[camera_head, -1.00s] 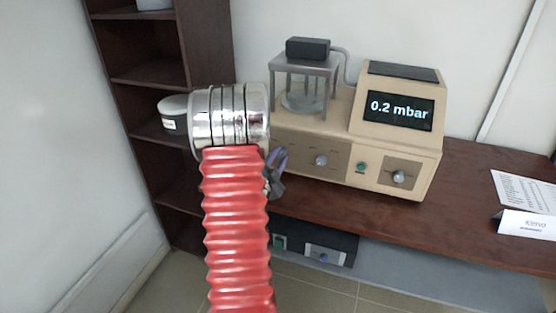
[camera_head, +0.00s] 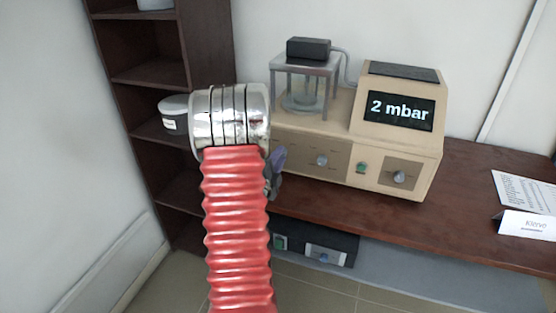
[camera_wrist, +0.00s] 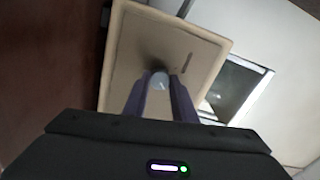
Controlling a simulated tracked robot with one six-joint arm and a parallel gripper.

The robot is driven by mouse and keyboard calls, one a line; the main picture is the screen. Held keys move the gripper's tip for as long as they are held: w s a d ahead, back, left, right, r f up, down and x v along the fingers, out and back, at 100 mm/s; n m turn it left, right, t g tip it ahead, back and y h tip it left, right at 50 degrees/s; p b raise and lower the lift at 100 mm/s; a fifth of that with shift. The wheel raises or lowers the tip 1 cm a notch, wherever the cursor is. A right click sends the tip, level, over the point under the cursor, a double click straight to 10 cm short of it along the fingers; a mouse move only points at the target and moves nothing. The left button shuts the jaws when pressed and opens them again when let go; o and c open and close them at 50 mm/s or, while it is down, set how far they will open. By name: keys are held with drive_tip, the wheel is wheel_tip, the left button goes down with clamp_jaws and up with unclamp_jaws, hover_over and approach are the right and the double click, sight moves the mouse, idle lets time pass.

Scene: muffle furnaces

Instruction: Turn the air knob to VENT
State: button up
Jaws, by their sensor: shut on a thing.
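A beige machine (camera_head: 335,180) stands on the brown bench, and its display (camera_head: 399,110) reads "2 mbar". In the wrist view, my gripper (camera_wrist: 159,92) has its two purple-grey fingers closed around a pale round knob (camera_wrist: 159,79) on a beige panel (camera_wrist: 186,47). A dark mark sits on the panel to the upper right of the knob. I cannot read any label or the knob's pointer there. In the head view, my red arm hides the gripped knob, and only part of my gripper (camera_head: 276,163) shows beside the machine's left end.
A metal stand with a glass chamber (camera_head: 304,90) is on top. A dark shelf (camera_head: 150,75) stands left.

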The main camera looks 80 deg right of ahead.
drive_tip(key=o, duration=1)
drive_tip(key=shift+o, duration=0.2)
drive_tip(key=shift+a, duration=0.1)
drive_tip(key=w+a, duration=0.1)
drive_tip(key=a, duration=1.2)
drive_tip(key=shift+a, duration=0.25)
drive_tip(key=shift+w+f, duration=0.1)
